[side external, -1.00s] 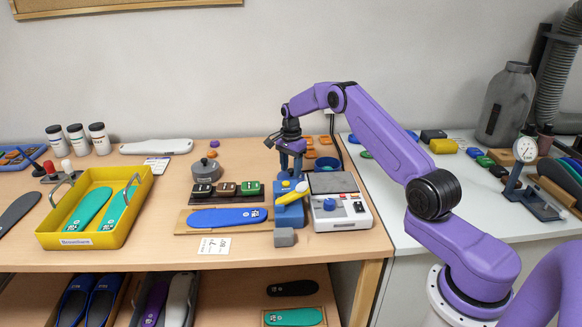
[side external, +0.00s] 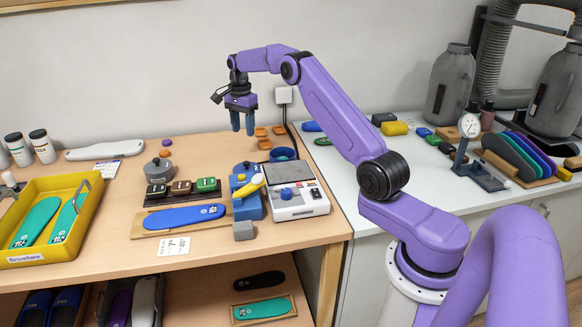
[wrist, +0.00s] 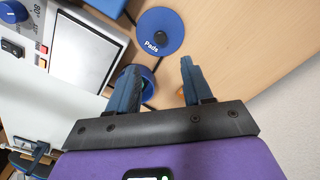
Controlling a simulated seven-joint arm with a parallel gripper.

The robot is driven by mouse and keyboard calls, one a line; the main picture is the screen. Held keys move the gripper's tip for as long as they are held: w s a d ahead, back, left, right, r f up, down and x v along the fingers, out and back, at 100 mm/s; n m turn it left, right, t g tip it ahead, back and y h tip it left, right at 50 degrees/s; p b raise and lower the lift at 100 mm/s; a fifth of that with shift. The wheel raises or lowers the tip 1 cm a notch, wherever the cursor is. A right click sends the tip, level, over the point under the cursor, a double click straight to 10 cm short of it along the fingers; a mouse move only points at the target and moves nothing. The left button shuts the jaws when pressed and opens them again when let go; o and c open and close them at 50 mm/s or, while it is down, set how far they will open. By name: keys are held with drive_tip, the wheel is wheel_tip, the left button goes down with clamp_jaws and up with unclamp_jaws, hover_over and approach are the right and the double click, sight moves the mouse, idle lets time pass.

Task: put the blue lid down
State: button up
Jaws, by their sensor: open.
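The blue lid (wrist: 158,22) is a round disk with a dark centre knob and the word "Pads". In the wrist view it lies flat on the wooden bench, knob up, apart from my fingers. In the side view only a blue edge (side external: 244,167) seems to show behind the blue press. My gripper (side external: 243,128) is open and empty, raised above the back of the bench. In the wrist view its fingers (wrist: 158,68) are spread, with the lid beyond the tips. A round blue container (side external: 283,154) stands uncovered behind the scale.
Orange pieces (side external: 263,132) lie at the back. A grey pot (side external: 159,171) is to the left. Bare bench (side external: 205,155) lies between the pot and press.

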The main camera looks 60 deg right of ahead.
drive_tip(key=s+a+r+n, duration=0.3)
drive_tip(key=s+a+n, duration=0.15)
drive_tip(key=a, duration=0.65)
drive_tip(key=s+a+r+n, duration=0.3)
drive_tip(key=a+n, duration=0.3)
drive_tip(key=a, duration=0.4)
drive_tip(key=s+a+r+n, duration=0.1)
drive_tip(key=s+a+n, duration=0.65)
drive_tip(key=s, duration=0.45)
drive_tip(key=s+d+f+n, duration=0.1)
drive_tip(key=s+n, duration=0.5)
drive_tip(key=s, duration=0.7)
drive_tip(key=s+f+n, duration=0.2)
drive_tip(key=s+n, duration=0.4)
drive_tip(key=s, duration=0.7)
drive_tip(key=shift+d+f+n, duration=0.15)
drive_tip(key=shift+d+n, duration=0.15)
drive_tip(key=shift+d, duration=0.1)
